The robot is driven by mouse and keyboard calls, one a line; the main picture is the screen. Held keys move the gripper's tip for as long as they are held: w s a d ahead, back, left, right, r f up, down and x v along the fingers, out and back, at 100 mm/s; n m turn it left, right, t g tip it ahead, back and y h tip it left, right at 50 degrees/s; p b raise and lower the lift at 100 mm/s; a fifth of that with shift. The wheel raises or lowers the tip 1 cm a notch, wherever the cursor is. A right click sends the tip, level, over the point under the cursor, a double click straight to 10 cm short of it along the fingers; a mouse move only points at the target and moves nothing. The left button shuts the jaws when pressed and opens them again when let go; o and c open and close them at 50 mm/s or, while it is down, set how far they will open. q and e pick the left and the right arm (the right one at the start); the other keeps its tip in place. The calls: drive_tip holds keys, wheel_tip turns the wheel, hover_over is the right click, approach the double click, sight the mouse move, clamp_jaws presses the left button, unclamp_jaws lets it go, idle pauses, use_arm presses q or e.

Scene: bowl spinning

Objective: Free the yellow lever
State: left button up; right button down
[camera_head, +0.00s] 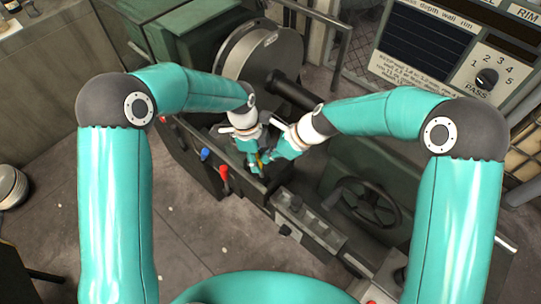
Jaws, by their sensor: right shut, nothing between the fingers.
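A small bit of yellow, which looks like part of the yellow lever (259,158), shows between my two grippers at the front of the machine. Most of it is hidden by the grippers. My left gripper (255,172) points down just left of the yellow part; its fingers are too small to tell whether they are open or shut. My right gripper (265,160) comes in from the right, shut and empty, close beside the yellow part and the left gripper. I cannot tell whether either touches the lever.
A blue lever (205,154) and a red lever (224,176) stand left of the grippers on the dark machine front. A large round disc (262,55) is behind, with a dark cylinder (294,90) beside it. A handwheel (369,204) is at right. Floor at left is mostly clear.

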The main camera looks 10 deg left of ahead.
use_arm(q)
drive_tip(key=o, duration=0.3)
drive_tip(key=shift+s+d, duration=0.2)
drive_tip(key=shift+d, duration=0.05)
use_arm(e)
drive_tip(key=shift+s+a+f, duration=0.1)
drive_tip(key=shift+s+a, duration=0.05)
drive_tip(key=shift+a, duration=0.2)
